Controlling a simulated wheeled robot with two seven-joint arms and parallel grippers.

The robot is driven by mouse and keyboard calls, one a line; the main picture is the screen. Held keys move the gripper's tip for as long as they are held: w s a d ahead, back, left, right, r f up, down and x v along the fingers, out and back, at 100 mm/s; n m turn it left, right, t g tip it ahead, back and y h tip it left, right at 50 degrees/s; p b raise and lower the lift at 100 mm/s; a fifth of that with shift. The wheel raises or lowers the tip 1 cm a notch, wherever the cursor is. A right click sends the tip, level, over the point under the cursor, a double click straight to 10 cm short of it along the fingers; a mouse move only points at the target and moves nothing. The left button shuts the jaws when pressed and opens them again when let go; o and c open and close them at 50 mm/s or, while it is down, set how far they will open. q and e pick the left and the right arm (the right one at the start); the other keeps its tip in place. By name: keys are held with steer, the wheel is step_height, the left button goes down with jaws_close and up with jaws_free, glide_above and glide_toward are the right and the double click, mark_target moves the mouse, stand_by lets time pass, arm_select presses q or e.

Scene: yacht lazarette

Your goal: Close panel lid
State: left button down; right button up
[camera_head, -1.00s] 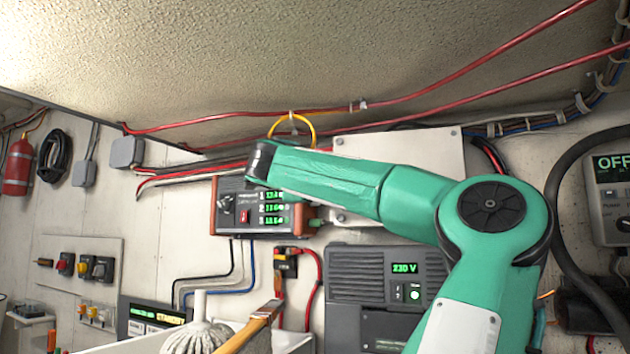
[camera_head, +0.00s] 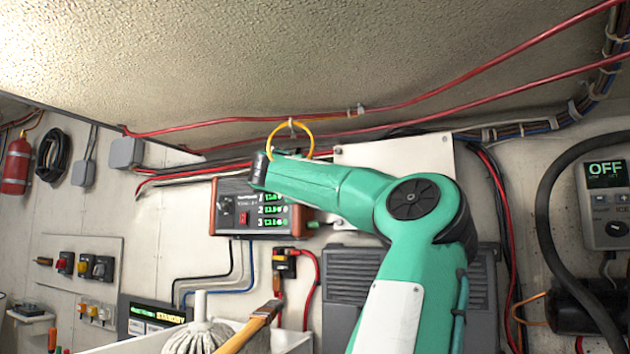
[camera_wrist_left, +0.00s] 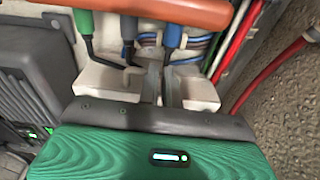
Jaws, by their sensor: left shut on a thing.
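My left arm rises from the bottom right in the head view and bends left past a white wall board (camera_head: 425,153). Its hand is hidden there behind the forearm. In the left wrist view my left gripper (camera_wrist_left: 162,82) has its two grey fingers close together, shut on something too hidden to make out. It is just beside the orange-brown end (camera_wrist_left: 160,12) of a meter box, which shows in the head view as an orange-ended box with a green display (camera_head: 271,209). I cannot tell which surface is the panel lid. My right gripper is not in view.
Green, dark and blue plugs (camera_wrist_left: 172,32) sit close around the fingers. A grey finned box (camera_wrist_left: 35,95) is on the left in the wrist view. Red cables (camera_head: 230,125) run along the ceiling edge. A mop (camera_head: 201,335) stands low in the head view.

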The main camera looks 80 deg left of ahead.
arm_select(q)
steer(key=shift+w+r, duration=0.1)
steer(key=shift+r, duration=0.05)
steer(key=b+v, duration=0.4)
steer(key=v, duration=1)
steer(key=shift+f, duration=0.2)
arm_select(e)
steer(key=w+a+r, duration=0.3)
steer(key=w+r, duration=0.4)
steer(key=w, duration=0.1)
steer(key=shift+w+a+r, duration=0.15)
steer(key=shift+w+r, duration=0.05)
arm_select(q)
steer(key=shift+a, duration=0.1)
